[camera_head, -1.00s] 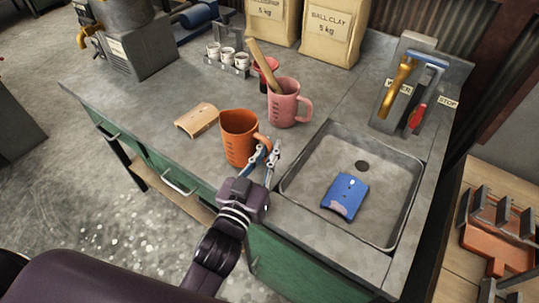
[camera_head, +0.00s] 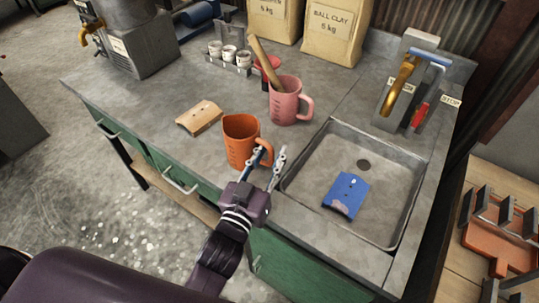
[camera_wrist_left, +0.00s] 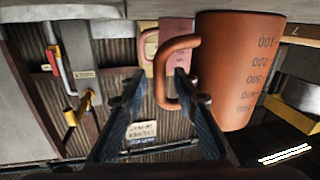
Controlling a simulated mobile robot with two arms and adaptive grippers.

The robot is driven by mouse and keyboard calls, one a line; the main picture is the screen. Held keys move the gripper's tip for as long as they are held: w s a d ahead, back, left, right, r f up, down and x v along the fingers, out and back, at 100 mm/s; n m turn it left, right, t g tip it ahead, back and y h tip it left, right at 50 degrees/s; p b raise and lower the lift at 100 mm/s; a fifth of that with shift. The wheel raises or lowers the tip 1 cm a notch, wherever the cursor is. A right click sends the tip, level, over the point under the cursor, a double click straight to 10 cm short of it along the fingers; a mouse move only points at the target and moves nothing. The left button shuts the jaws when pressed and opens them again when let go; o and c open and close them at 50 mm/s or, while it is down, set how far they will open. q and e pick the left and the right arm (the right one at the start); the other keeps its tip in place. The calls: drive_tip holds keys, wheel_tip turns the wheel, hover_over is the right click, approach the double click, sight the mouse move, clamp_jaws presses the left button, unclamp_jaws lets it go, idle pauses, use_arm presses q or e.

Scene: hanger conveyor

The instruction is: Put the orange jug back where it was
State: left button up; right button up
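The orange jug (camera_head: 240,143) stands upright on the grey counter (camera_head: 165,90), left of the sink, its handle facing my left gripper (camera_head: 270,155). The jug also shows large and upside down in the left wrist view (camera_wrist_left: 238,70). My left gripper is open there (camera_wrist_left: 160,80). Its fingers are apart, with the jug handle (camera_wrist_left: 168,85) between them, nearer the finger on the picture's right. I cannot tell whether that finger touches it. My right gripper is not in view.
A pink jug (camera_head: 287,101) with a wooden tool stands just behind. A curved tan piece (camera_head: 199,117) lies to the left. The sink (camera_head: 300,192) on the right holds a blue piece (camera_head: 346,196). Small white cups (camera_head: 230,54) and clay bags (camera_head: 335,33) stand at the back.

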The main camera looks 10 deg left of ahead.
use_arm(q)
drive_tip(key=shift+r, duration=0.25)
drive_tip(key=s, duration=0.3)
drive_tip(key=s+a+b, duration=0.1)
drive_tip(key=s, duration=0.2)
drive_tip(key=s+b, duration=0.1)
drive_tip(key=s, duration=0.3)
drive_tip(key=shift+s+a+f, duration=0.1)
drive_tip(key=shift+a+f, duration=0.05)
drive_tip(key=shift+f, duration=0.05)
drive_tip(key=shift+s+a+r, duration=0.1)
drive_tip(key=shift+s+r, duration=0.05)
drive_tip(key=shift+s, duration=0.7)
